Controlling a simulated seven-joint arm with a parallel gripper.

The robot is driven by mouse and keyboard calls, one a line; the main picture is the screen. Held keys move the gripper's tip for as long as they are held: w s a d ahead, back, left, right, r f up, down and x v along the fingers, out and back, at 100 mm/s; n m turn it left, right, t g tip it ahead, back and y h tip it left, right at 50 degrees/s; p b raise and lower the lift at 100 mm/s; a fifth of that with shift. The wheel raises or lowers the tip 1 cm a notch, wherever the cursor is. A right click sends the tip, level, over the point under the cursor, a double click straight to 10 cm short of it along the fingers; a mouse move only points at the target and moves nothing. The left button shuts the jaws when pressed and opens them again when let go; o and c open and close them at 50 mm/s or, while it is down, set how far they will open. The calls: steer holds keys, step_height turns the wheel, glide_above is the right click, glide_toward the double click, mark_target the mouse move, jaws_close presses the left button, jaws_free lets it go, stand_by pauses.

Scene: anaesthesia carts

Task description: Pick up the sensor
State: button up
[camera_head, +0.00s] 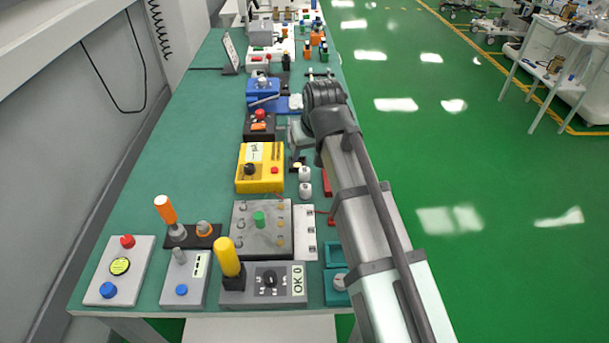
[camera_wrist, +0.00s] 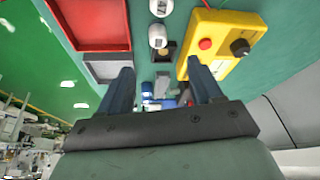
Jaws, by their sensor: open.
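I cannot tell for certain which thing is the sensor. A small dark block (camera_wrist: 165,50) with a pale top lies between my fingers' lines in the wrist view; in the head view a small dark block (camera_head: 297,162) shows beside the yellow box. Two small white cylinders stand next to it, one nearer (camera_wrist: 157,36) and one farther (camera_wrist: 159,8) in the wrist view. My gripper (camera_wrist: 162,84) is open, with nothing between its fingers. In the head view my gripper (camera_head: 297,137) is above the bench's right side, partly hidden by my arm.
A yellow box (camera_head: 260,181) with a red button and black knob stands close beside the gripper. A red tray (camera_wrist: 95,22) lies on the other side. A black box with a red button (camera_head: 260,125) and a blue device (camera_head: 262,93) stand behind. The bench's left strip is clear.

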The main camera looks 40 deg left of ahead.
mark_target(304, 170)
steer(key=x, duration=0.8)
steer(key=shift+a+f, duration=0.1)
steer(key=shift+f, duration=0.15)
steer(key=x, duration=0.4)
steer(key=shift+w+r, duration=0.1)
steer(key=shift+w, duration=0.25)
steer(key=shift+a+f, duration=0.2)
steer(key=shift+f, duration=0.35)
steer(key=shift+c, duration=0.4)
steer(key=c, duration=1.1)
